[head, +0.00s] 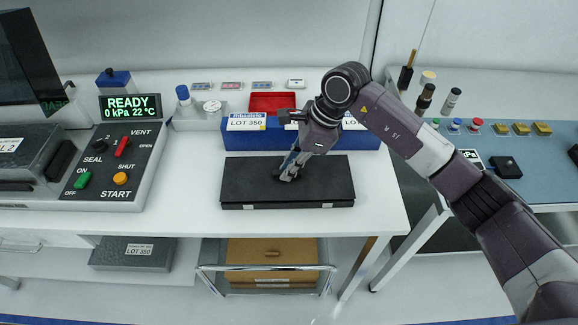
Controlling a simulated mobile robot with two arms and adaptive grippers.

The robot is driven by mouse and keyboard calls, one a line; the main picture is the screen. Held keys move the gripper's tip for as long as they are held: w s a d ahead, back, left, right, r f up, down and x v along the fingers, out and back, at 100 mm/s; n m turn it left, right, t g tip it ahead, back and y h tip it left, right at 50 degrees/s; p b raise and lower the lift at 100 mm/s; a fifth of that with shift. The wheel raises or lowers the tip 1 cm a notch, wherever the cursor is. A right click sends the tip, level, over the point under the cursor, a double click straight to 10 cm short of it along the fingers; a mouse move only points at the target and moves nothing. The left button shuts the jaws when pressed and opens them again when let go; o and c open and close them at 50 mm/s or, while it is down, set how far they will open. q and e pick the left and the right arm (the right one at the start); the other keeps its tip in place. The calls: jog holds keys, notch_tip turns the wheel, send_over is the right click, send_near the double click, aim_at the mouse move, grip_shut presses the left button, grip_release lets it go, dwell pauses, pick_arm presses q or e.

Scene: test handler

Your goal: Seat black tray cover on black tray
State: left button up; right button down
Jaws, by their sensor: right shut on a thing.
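The black tray cover (325,180) lies flat as a dark slab on the white table, in the middle of the head view. My right gripper (288,174) points down onto the cover's top, left of its centre. It is shut on what appears to be a small knob there, mostly hidden by the fingers. The black tray (287,205) seems to show as a dark front edge with light latches right below the cover. I cannot tell whether the cover is fully down on it. My left gripper is not in view.
A blue bin (240,140) with lot labels stands right behind the cover. A sealing machine with a control panel (110,170) stands at the left. A blue-grey bench (540,180) with small parts is at the right. The white table (180,215) is bare in front.

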jog(key=shift+b, duration=0.65)
dwell(1.1)
jog(key=shift+f+b, duration=0.65)
jog(key=shift+b, duration=0.15)
dwell(0.6)
jog(key=shift+b, duration=0.35)
dwell(0.3)
jog(key=c, duration=2.2)
grip_release()
